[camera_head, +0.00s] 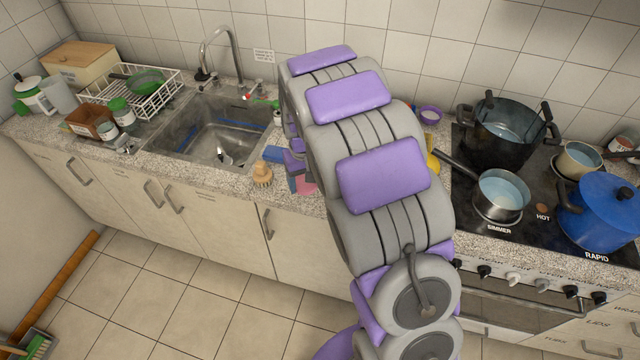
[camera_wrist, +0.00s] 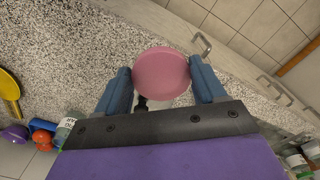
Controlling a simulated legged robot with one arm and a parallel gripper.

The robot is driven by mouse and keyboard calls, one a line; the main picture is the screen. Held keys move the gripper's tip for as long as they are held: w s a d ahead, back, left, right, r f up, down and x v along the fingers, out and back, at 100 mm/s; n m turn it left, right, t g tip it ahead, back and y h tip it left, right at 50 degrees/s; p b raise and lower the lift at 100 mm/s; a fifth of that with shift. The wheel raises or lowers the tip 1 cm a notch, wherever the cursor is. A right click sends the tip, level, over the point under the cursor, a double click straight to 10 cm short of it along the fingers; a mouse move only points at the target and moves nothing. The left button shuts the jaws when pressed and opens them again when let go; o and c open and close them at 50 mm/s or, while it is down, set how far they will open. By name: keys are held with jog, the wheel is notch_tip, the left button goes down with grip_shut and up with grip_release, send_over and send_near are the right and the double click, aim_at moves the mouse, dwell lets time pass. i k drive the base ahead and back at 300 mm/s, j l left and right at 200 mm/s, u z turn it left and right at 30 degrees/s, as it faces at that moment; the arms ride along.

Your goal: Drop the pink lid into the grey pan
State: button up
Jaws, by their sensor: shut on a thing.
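The pink lid (camera_wrist: 162,72) is between the two blue fingers of my gripper (camera_wrist: 161,84) in the wrist view, gripped at its sides above the speckled counter. In the head view my arm hides most of the gripper; a small pink patch (camera_head: 305,184), apparently the lid, shows beside the arm at the counter's front. The grey pan (camera_head: 497,209), a small steel saucepan with a long dark handle and pale blue inside, sits on the front of the stove, right of my arm. It is not in the wrist view.
A large dark pot (camera_head: 505,153) stands behind the pan and a blue pot (camera_head: 600,222) to its right. A wooden brush (camera_head: 262,175) is on the counter near the sink (camera_head: 190,155). A yellow utensil (camera_wrist: 9,88) lies at the wrist view's left.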

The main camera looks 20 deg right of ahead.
aim_at(495, 199)
jog(key=k+l+z, duration=0.1)
jog(key=k+l, duration=0.25)
jog(key=k+l+z, duration=0.1)
jog(key=k+l, duration=0.2)
jog(key=l, duration=0.25)
jog(key=i+l, duration=0.1)
jog(key=l, duration=0.25)
jog(key=l+z, duration=0.1)
jog(key=l, duration=0.3)
jog(key=i+l, duration=0.15)
jog(key=l, duration=0.2)
jog(key=i+l+z, duration=0.1)
jog(key=l, duration=0.25)
